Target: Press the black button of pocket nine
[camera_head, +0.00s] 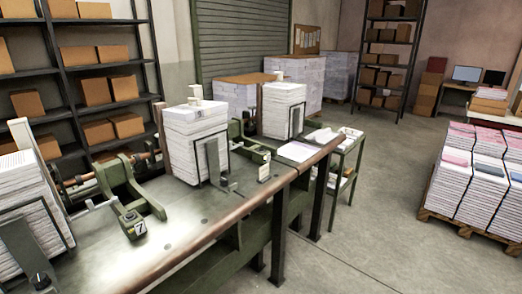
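A long gathering machine table (185,238) runs from the lower left toward the middle. Its pockets hold tall stacks of white printed sheets: a near stack (28,205) at the left edge, a middle stack (196,135) and a farther stack (284,108). A card reading 7 (140,228) stands on the table beside a green gripper-arm mechanism (130,190). A smaller card (264,179) stands farther along, and its number is too small to read. A black knob (40,280) shows at the lower left. I cannot make out a nine or its button. Neither of my grippers is in view.
A small side table (345,150) with papers stands at the machine's far end. A pallet (465,229) of stacked printed sheets is at the right. Shelves (62,60) with cardboard boxes line the left wall. The concrete floor (385,240) between machine and pallet is clear.

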